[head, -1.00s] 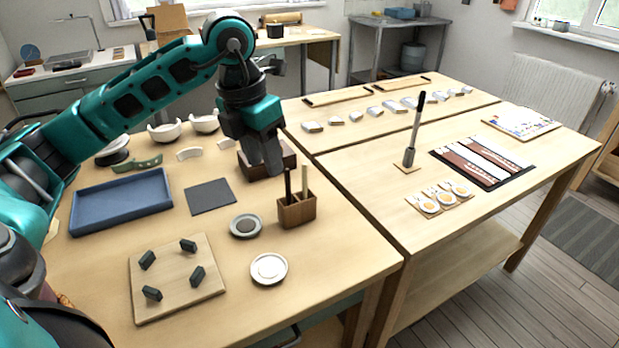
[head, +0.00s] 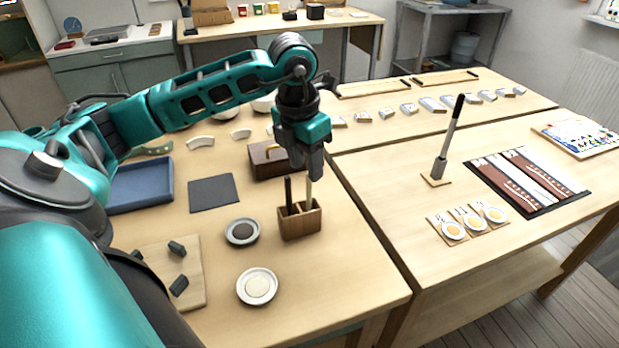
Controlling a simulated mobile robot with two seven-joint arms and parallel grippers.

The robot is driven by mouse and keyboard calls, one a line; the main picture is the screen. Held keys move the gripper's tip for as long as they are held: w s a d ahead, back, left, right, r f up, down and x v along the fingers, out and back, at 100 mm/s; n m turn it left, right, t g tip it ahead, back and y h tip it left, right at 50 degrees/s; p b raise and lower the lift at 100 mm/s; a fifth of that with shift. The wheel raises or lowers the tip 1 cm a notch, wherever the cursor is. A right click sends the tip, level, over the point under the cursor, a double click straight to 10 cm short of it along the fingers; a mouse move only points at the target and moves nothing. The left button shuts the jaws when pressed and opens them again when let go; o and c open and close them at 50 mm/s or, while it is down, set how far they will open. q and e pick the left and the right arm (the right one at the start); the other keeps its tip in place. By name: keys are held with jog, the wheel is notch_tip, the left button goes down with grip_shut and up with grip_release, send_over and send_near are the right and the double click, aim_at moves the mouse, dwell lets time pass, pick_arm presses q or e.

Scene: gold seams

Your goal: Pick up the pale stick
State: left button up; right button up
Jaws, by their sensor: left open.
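The pale stick (head: 308,194) stands upright in a small brown wooden holder (head: 301,224) near the right edge of the near table. A dark stick (head: 288,190) stands in the same holder, to its left. My left gripper (head: 313,172) points down with its fingers at the top of the pale stick. It is open; the fingers overlap the stick's upper end in this view, and I cannot tell whether they touch it. My right gripper is not in view.
A brown box (head: 270,162) sits just behind the holder. Two small round dishes (head: 243,232) (head: 257,287) lie in front and to the left. A dark square mat (head: 214,192) and a blue tray (head: 141,186) lie further left. A second table (head: 400,215) stands to the right.

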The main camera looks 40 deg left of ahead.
pick_arm(q)
send_over(310, 205)
jog(key=f, duration=0.5)
jog(key=shift+w+a+f, duration=0.25)
jog(key=shift+f, duration=0.05)
grip_shut()
